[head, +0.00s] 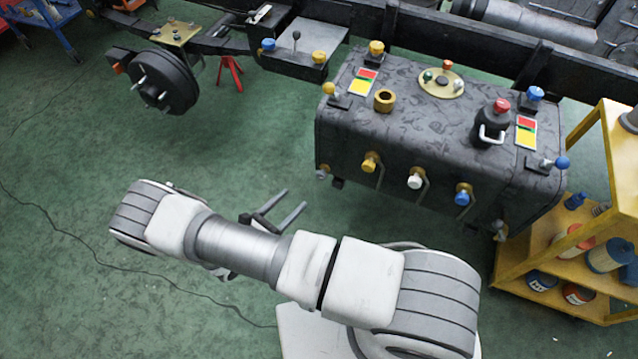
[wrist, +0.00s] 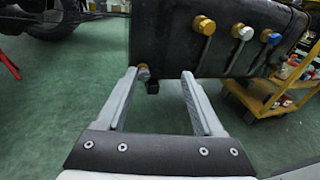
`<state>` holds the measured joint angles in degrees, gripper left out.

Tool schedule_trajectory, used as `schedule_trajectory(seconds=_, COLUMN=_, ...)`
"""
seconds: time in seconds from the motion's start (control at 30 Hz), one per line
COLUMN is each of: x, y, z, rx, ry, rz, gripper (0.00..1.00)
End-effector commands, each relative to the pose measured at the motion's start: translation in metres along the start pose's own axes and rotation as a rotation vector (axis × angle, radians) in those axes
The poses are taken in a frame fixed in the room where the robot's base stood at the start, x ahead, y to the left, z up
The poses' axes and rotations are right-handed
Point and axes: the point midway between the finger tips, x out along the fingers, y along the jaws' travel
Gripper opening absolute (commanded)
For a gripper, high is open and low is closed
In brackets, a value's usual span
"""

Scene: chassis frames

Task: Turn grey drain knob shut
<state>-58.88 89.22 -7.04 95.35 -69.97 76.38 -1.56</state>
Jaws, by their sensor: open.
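The dark tank (head: 410,155) hangs on the truck frame. A small dull grey knob (head: 323,173) sits low at its left corner; I take it as the drain knob. It also shows in the wrist view (wrist: 143,72), near the left fingertip and between the two fingers in the picture. Another greyish fitting (head: 500,231) sits at the tank's lower right corner. My gripper (head: 295,199) is open and empty, short of the tank on its left side, apart from the knob. The wrist view shows both fingers (wrist: 159,76) spread and pointing at the tank's lower left.
Yellow (head: 370,162), white (head: 415,181) and blue (head: 463,196) handled valves stick out from the tank's front. A yellow shelf cart (head: 508,263) stands at the right. A wheel hub (head: 160,82) is at upper left.

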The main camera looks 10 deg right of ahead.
Motion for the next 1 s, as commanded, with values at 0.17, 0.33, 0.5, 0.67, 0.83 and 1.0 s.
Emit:
schedule_trajectory(seconds=0.17, x=0.000, y=-0.009, z=-0.067, rx=-0.131, ry=-0.087, rz=0.159, gripper=0.69)
schedule_trajectory(seconds=0.33, x=0.001, y=-0.013, z=-0.094, rx=-0.192, ry=-0.128, rz=0.241, gripper=0.69)
schedule_trajectory(seconds=0.5, x=0.008, y=-0.013, z=-0.099, rx=-0.207, ry=-0.139, rz=0.261, gripper=0.69)
schedule_trajectory(seconds=0.67, x=0.032, y=-0.007, z=-0.096, rx=-0.207, ry=-0.139, rz=0.258, gripper=0.69)
schedule_trajectory(seconds=0.83, x=0.068, y=0.003, z=-0.093, rx=-0.207, ry=-0.138, rz=0.256, gripper=0.69)
schedule_trajectory(seconds=1.0, x=0.104, y=0.013, z=-0.089, rx=-0.204, ry=-0.138, rz=0.256, gripper=0.69)
